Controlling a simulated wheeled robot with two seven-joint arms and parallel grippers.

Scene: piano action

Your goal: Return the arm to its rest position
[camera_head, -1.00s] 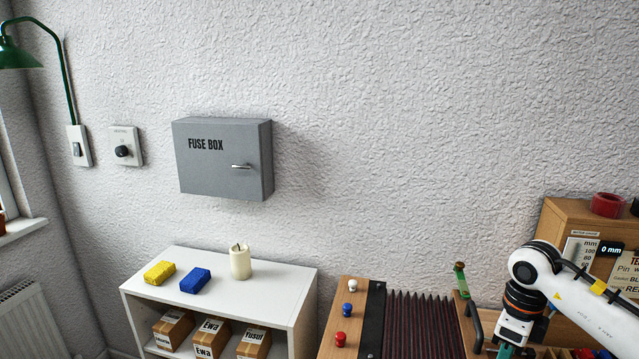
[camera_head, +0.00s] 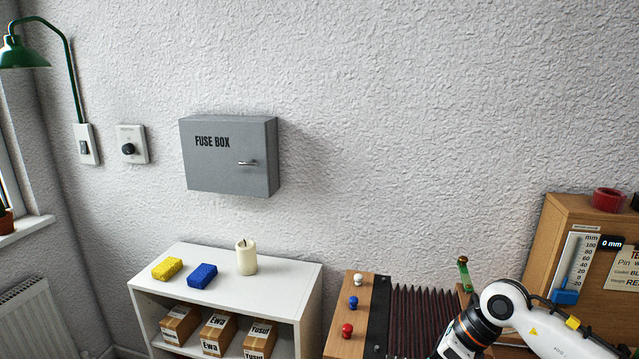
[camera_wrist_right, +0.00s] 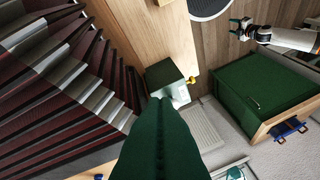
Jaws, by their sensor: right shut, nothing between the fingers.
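My right arm (camera_head: 506,308) reaches in from the lower right in the head view. Its gripper is below the picture's edge there. In the right wrist view my right gripper (camera_wrist_right: 160,105) has its green fingers together with nothing between them. Dark red pleated bellows (camera_wrist_right: 50,75) lie to its left. A white arm, which looks like my left, shows at the top right of the wrist view. Its gripper (camera_wrist_right: 238,28) is too small to read. My left arm is not in the head view.
The bellows stand on a wooden unit with white, blue and red knobs (camera_head: 347,331). A white shelf (camera_head: 226,280) holds sponges, a candle and boxes. A grey fuse box (camera_head: 228,155) is on the wall. A green-topped table (camera_wrist_right: 262,88) shows in the wrist view.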

